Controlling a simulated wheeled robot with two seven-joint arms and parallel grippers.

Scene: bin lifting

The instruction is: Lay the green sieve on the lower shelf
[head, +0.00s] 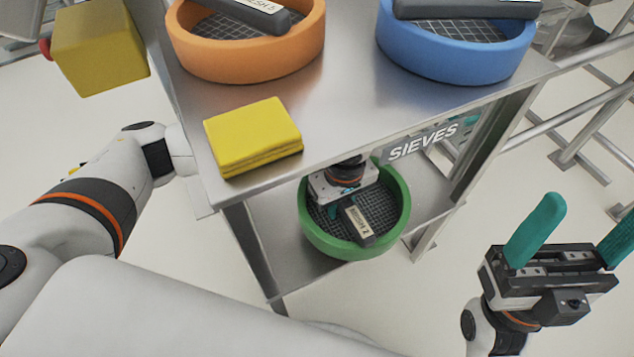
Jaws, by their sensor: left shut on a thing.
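The green sieve (313,237), a round tub with a dark mesh floor, is at the lower shelf (272,222), below the table top. A dark bar with a white label (358,222) lies across its inside. My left gripper (341,208) reaches in under the top and is shut on the sieve at this bar; its fingertips are partly hidden. The sieve looks roughly level, near the shelf's front edge. I cannot tell whether it rests fully on the shelf. My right gripper (568,240) is open and empty, off to the right of the shelf unit.
An orange sieve (240,70), a blue sieve (450,68) and a yellow sponge-like block (252,137) stand on the metal table top (345,110). A yellow box (100,45) is at upper left. Metal rails (590,115) stand at right.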

